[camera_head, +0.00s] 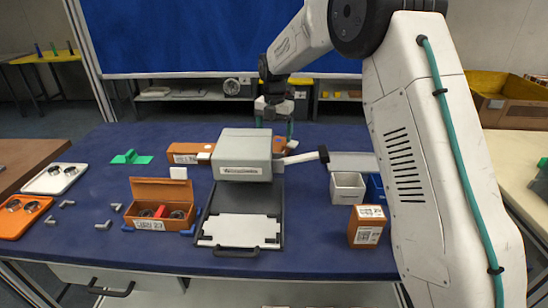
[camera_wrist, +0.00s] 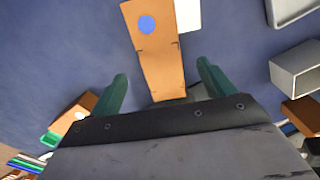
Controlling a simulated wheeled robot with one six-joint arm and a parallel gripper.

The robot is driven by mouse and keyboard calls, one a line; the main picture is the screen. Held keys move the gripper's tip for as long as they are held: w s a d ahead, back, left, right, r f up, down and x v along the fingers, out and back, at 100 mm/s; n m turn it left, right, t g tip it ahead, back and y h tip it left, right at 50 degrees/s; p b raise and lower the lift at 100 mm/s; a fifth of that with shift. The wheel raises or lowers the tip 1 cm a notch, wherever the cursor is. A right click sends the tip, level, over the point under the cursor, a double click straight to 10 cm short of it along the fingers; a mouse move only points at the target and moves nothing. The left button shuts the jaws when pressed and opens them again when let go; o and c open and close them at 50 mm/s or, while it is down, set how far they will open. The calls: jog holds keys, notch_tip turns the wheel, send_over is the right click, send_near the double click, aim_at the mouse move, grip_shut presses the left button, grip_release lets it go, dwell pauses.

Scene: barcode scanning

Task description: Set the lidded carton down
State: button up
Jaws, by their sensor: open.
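An orange-brown carton (camera_wrist: 160,68) with a blue round mark lies between the open fingers of my gripper (camera_wrist: 163,88) in the wrist view. There is a gap on each side, and its near end is hidden by the gripper body. In the head view my gripper (camera_head: 274,124) is behind the grey machine. A long orange-brown carton (camera_head: 184,149) with a white label lies behind the machine, which hides part of it. Orange-brown also shows right of the machine (camera_head: 280,146); I cannot tell if it is the same carton.
The grey machine (camera_head: 243,150) stands mid-table with a white plate in front. An open orange box (camera_head: 164,188) holds dark rings and a red piece. A labelled carton (camera_head: 366,229) and a pale bin (camera_head: 347,190) stand at the right. Small metal fittings lie at the left.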

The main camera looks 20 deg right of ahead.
aim_at(287, 151)
notch_tip(287, 151, down, 7)
jog(key=shift+s+r, duration=0.1)
jog(key=shift+r, duration=0.1)
jog(key=c, duration=1.1)
jog(key=shift+r, duration=0.1)
